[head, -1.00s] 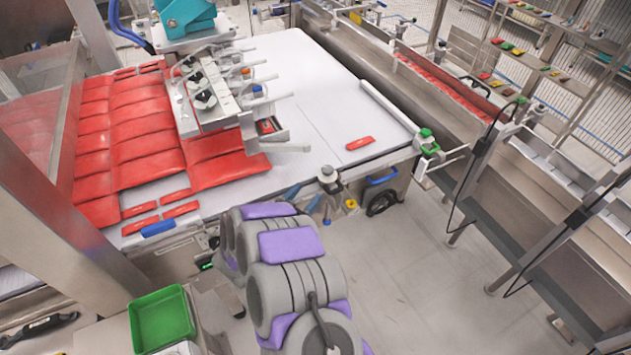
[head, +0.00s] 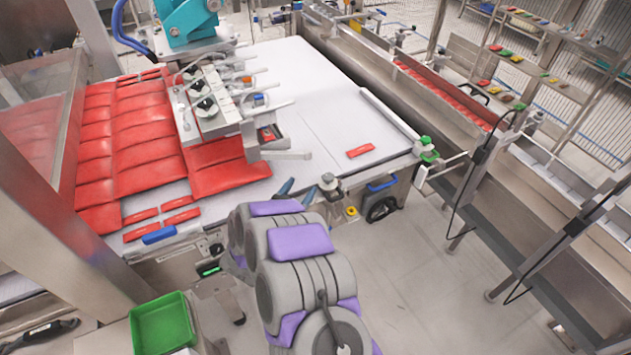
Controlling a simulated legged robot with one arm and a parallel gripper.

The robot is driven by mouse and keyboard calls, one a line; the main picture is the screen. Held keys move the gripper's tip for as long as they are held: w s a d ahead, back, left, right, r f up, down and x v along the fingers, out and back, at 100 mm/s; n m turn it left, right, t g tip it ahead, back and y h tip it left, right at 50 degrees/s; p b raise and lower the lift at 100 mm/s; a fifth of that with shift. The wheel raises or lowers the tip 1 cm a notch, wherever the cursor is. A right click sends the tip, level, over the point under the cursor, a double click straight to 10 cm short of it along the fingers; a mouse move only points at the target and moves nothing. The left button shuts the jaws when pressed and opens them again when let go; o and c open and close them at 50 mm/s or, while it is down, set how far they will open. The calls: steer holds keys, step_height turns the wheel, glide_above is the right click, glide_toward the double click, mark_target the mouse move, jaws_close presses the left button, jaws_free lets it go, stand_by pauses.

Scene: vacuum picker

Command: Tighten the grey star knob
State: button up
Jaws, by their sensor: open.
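A small grey knob (head: 328,182) stands on a bracket at the front edge of the white conveyor table (head: 345,100); it looks like the star knob, but its lobes are too small to make out. My gripper (head: 298,191) shows as two blue fingertips, spread apart and empty, just left of the knob and apart from it. My grey and purple arm hides the rest of the gripper.
A vacuum picker head (head: 210,105) with black knobs hangs over red packs (head: 130,125) on the left. One loose red pack (head: 360,150) lies on the belt. A green bin (head: 163,325) stands at lower left. The floor at right of my arm is clear.

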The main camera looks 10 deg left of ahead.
steer(key=w+d+r+n+y+p, duration=0.1)
steer(key=w+d+r+n+y, duration=0.35)
steer(key=w, duration=0.25)
steer(key=w+d+r+n+y+p, duration=0.1)
steer(key=w+d+r+n+y, duration=0.25)
steer(key=w+y, duration=0.3)
steer(key=n+g+y+p, duration=0.3)
steer(key=n+g+y, duration=0.3)
steer(key=y, duration=0.3)
glide_toward(328, 179)
steer(key=b+x, duration=0.1)
steer(key=x, duration=1.2)
steer(key=shift+w+d+b, duration=0.3)
steer(key=shift+w+b, duration=0.1)
steer(key=shift+f, duration=0.1)
steer(key=c, duration=1)
steer(key=shift+o, duration=0.2)
